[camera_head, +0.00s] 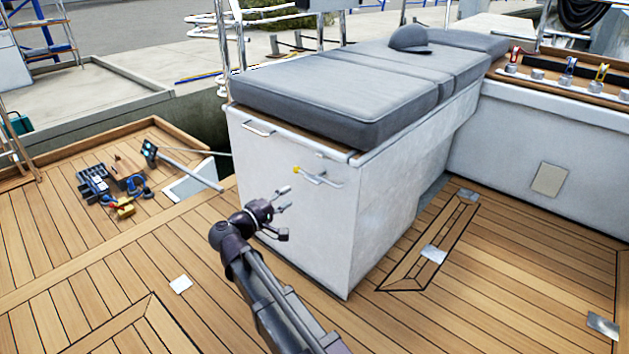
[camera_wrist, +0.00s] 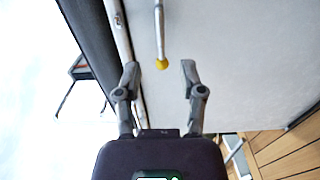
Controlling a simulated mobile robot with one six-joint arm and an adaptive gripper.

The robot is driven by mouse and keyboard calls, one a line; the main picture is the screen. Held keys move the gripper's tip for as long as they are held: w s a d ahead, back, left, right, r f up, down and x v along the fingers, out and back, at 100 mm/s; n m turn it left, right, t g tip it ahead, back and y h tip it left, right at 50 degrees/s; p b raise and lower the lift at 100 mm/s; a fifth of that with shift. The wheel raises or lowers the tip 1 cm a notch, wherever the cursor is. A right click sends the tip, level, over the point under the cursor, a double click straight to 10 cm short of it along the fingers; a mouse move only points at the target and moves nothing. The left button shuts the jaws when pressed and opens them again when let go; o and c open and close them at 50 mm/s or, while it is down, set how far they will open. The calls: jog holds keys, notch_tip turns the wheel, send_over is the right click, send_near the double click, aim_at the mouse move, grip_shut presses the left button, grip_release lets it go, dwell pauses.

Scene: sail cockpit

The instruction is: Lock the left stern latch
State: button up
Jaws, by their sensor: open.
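The stern latch is a metal lever with a yellow tip (camera_head: 296,170), on the end face of the white locker below the grey cushion. Its metal bar (camera_head: 320,179) runs to the right from the tip. My gripper (camera_head: 284,213) is open and empty, in front of that end face and a little below and left of the latch. In the wrist view the yellow tip (camera_wrist: 162,64) lies ahead, between the two open fingers (camera_wrist: 159,72) in the picture. I see no contact. Which side the task calls left, I cannot tell.
A second metal handle (camera_head: 258,129) is fixed at the locker's upper left. A grey cap (camera_head: 410,40) lies on the cushion (camera_head: 335,95). Tools and a yellow item (camera_head: 124,209) lie on the deck at left. The wooden deck in front is mostly clear.

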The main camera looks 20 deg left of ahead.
aim_at(311, 182)
jog(key=x, duration=1.1)
jog(key=shift+c, duration=0.2)
grip_shut()
jog(key=shift+d, duration=0.3)
jog(key=shift+a, duration=0.2)
